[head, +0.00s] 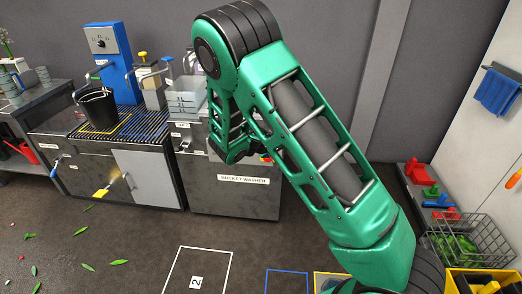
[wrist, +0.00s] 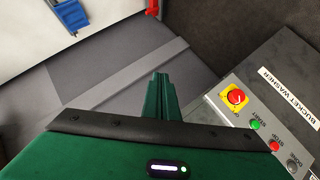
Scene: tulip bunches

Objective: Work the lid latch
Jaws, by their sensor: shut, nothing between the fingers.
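The bucket washer (head: 235,192) is a grey metal cabinet with a white name label, standing behind my arm in the head view. My arm hides part of its top and right side. In the wrist view its sloped control panel (wrist: 262,122) shows at the right, with a red stop knob on a yellow plate (wrist: 236,97), a green button and two lower buttons. I cannot make out a lid latch in either view. My gripper (wrist: 161,82) is shut and empty, left of the panel and apart from it in the wrist view. In the head view my arm mostly hides it.
A black bucket (head: 98,106) stands on the slatted counter at the left, near a blue dispenser (head: 108,58). A wire basket (head: 468,240) and a yellow crate (head: 482,283) sit at the right. Leaves lie on the floor; its middle is open.

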